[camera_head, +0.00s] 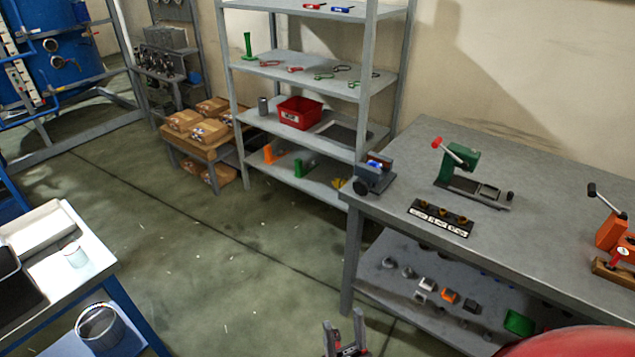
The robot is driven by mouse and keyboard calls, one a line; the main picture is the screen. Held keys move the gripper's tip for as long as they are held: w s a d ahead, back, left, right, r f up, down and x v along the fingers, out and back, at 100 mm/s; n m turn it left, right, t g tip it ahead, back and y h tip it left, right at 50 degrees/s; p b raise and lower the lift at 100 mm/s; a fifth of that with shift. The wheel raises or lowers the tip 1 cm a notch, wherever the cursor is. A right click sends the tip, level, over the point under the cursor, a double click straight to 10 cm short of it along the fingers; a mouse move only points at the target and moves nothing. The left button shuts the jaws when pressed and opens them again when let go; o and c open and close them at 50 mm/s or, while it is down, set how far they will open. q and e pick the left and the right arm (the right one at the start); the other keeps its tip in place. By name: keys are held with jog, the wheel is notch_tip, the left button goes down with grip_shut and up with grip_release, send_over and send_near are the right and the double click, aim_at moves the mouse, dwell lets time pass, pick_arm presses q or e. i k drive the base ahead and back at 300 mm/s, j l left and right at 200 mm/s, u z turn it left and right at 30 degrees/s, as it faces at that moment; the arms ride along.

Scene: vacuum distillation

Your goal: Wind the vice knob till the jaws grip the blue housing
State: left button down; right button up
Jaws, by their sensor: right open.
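The grey vice (373,181) stands at the near left corner of the workbench (545,215). A dark round knob (360,187) is on its left front side. A small blue housing (376,164) shows at the top of the vice, between the jaws. It is too small to tell whether the jaws touch it. My right gripper (344,335) is at the bottom edge of the view, open with its fingers pointing up. It is empty, well below and apart from the vice. My left gripper is not in view.
A green press with a red-knobbed lever (458,160) and a black holder strip (441,218) stand on the bench. An orange press (613,232) is at the right. Shelving (310,75) stands behind. A white-topped table (85,268) is at left. Open floor (230,270) lies between.

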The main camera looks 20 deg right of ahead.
aim_at(361, 188)
jog(key=i+u, duration=0.1)
jog(key=i, duration=1.95)
jog(key=i+z, duration=0.1)
jog(key=i, duration=0.5)
jog(key=i+j+z, duration=0.1)
jog(key=i, duration=0.45)
jog(key=i+j+z, duration=0.1)
jog(key=i, duration=0.45)
jog(key=i+j+z, duration=0.1)
jog(key=i+j, duration=0.15)
jog(key=i, duration=0.35)
jog(key=i+z, duration=0.1)
jog(key=z, duration=3.4)
